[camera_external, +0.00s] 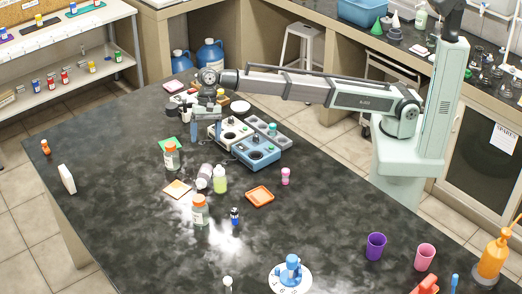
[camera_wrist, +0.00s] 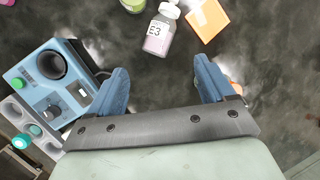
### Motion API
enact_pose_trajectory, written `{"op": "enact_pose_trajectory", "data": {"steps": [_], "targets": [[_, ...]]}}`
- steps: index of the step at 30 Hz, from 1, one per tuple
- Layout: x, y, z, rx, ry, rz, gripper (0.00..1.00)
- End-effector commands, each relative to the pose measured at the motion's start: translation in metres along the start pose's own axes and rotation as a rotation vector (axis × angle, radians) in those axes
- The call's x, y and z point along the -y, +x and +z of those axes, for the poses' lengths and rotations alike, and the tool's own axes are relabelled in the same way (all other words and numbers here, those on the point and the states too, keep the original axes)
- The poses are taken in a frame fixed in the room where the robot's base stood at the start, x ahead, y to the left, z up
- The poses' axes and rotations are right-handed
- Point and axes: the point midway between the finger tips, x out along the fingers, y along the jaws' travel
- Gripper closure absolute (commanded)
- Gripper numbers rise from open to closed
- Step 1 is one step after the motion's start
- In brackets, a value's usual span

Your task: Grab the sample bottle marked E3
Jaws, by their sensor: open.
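The sample bottle marked E3 (camera_wrist: 157,37) lies on its side in the wrist view's top middle, label facing the camera and whitish cap pointing up the picture. It appears to be the lying bottle (camera_external: 206,172) left of the green bottle (camera_external: 220,182) in the external view. My gripper (camera_wrist: 160,70) is open and empty. Its two blue fingers are spread, with the bottle beyond their tips and roughly in line with the gap between them.
An orange-capped bottle (camera_external: 171,157) stands close by, left of my gripper; another (camera_external: 199,211) stands nearer the camera. A tan card (camera_external: 177,190) lies left of the lying bottle. A blue device (camera_external: 258,154) stands to its right. The front left of the bench is mostly clear.

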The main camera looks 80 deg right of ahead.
Motion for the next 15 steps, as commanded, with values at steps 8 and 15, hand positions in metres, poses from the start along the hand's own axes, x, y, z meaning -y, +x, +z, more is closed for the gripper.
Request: {"op": "enact_pose_trajectory", "data": {"steps": [8,15], "targets": [[0.0018,0.0000,-0.0001,0.001,0.417,-0.009,0.18],[0.0018,0.0020,-0.0001,0.002,0.566,-0.008,0.18]]}}
